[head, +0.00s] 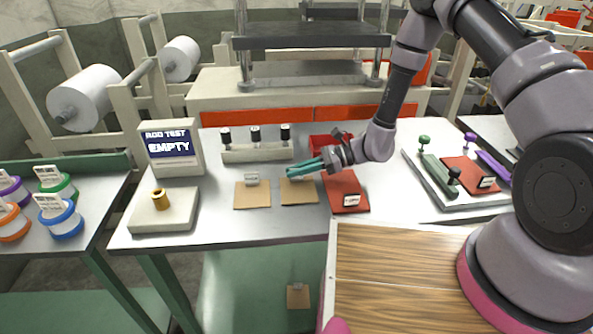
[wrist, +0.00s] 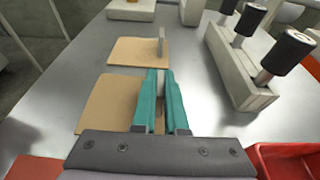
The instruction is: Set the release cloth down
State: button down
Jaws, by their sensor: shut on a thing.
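A tan square cloth (head: 299,196) is under my gripper on the grey table. It also shows in the wrist view (wrist: 100,106), partly hidden by my fingers. My gripper (head: 305,170) has teal fingers, which in the wrist view (wrist: 154,95) are closed around a thin pale tab that seems to belong to this cloth. The cloth looks flat and level, at or very near the tabletop; I cannot tell whether it touches. A second tan cloth (head: 252,197) with an upright pale tab lies just to the left, apart from it.
A red labelled pad (head: 345,192) and a red bin (head: 326,142) are close by on the right. A rack with black-topped pegs (head: 256,153) stands behind. A sign box (head: 170,148) and a pale block with a brass piece (head: 165,211) stand left. The table front is bare.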

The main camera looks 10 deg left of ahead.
jog(key=shift+f, duration=0.1)
jog(key=c, duration=1)
grip_release()
jog(key=shift+o, duration=0.2)
jog(key=shift+w+d+r, duration=0.1)
jog(key=shift+d+r, duration=0.1)
jog(key=shift+d, duration=0.1)
jog(key=v, duration=1.1)
jog(key=shift+d+r, duration=0.15)
jog(key=d+r+n+h, duration=0.3)
jog(key=d+r+n, duration=0.1)
jog(key=r, duration=0.7)
jog(key=s+d+r+n+t+h, duration=0.2)
jog(key=d+r, duration=0.4)
jog(key=r, duration=0.3)
jog(key=s+d+r+n+t+h, duration=0.2)
jog(key=s+d+r+t+h, duration=0.2)
jog(key=s+d+r, duration=0.3)
jog(key=s+d+r+n+t+h, duration=0.2)
jog(key=s+d+r+t+h, duration=0.1)
jog(key=r, duration=0.8)
jog(key=s+d+t, duration=0.1)
jog(key=d+t, duration=0.1)
jog(key=d, duration=0.1)
jog(key=shift+s+d+r+n, duration=0.2)
jog(key=shift+s+r+n, duration=0.15)
jog(key=shift+r+n, duration=0.05)
